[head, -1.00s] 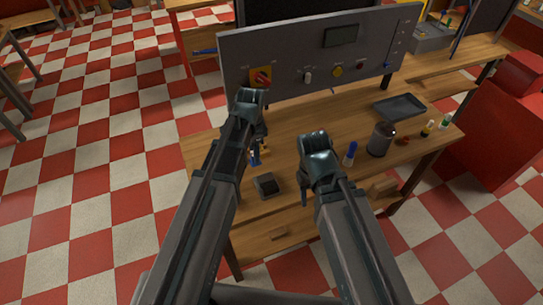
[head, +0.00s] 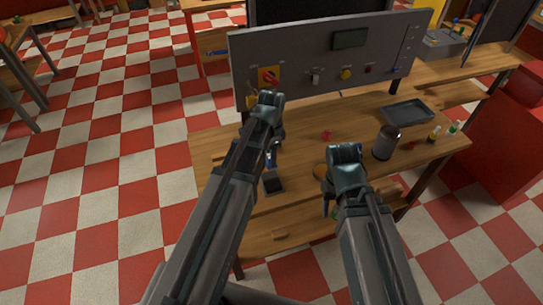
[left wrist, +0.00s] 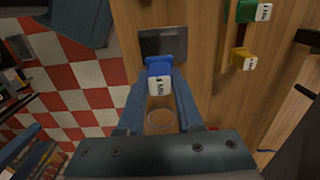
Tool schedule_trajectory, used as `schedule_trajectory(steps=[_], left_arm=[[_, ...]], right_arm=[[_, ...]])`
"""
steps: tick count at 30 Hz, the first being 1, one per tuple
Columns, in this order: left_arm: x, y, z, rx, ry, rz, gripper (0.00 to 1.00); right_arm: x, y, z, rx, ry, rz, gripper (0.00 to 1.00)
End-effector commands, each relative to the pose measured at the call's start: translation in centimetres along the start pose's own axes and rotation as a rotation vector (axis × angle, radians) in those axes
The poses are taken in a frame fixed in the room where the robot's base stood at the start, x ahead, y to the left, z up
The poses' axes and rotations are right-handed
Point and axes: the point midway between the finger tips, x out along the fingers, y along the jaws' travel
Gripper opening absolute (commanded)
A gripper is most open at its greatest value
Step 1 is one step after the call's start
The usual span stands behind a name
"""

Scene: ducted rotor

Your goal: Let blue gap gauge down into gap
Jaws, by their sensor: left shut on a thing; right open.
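The blue gap gauge (left wrist: 159,70) has a white labelled end and sits between the fingertips of my left gripper (left wrist: 159,88), which is shut on it. In the head view a bit of blue (head: 271,160) shows below my left gripper (head: 272,145), whose fingers are mostly hidden by my arm. I cannot make out the gap. A faint round outline (left wrist: 159,121) shows between the fingers in the left wrist view. My right gripper (head: 331,203) is open near the bench's front edge.
A dark square block (head: 273,185) lies beside the left gripper. Green (left wrist: 247,11) and yellow (left wrist: 243,59) labelled pieces lie on the wood. A grey control panel (head: 300,68) stands behind. A dark canister (head: 386,143) and a grey tray (head: 408,111) are at right.

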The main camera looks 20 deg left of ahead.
Motion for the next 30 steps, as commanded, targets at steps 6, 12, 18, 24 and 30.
schedule_trajectory(steps=[6, 12, 18, 24, 30], left_arm=[[1.9, 0.0, 0.0, 0.0, 0.0, 0.0, 0.0], [3.8, 0.0, 0.0, 0.0, 0.0, 0.0, 0.0], [5.5, 0.0, 0.0, 0.0, 0.0, 0.0, 0.0], [6.0, 0.0, 0.0, 0.0, 0.0, 0.0, 0.0], [5.9, 0.0, 0.0, 0.0, 0.0, 0.0, 0.0]], right_arm=[[1.9, -0.2, -0.1, 0.001, 0.0, 0.0, 0.5], [3.8, -0.4, -0.2, 0.001, 0.0, 0.0, 0.5], [5.4, -0.5, -0.3, 0.002, 0.0, 0.0, 0.5], [5.9, -0.6, -0.3, 0.002, 0.0, 0.0, 0.5], [5.9, -0.6, -0.3, 0.002, 0.0, 0.0, 0.5]])
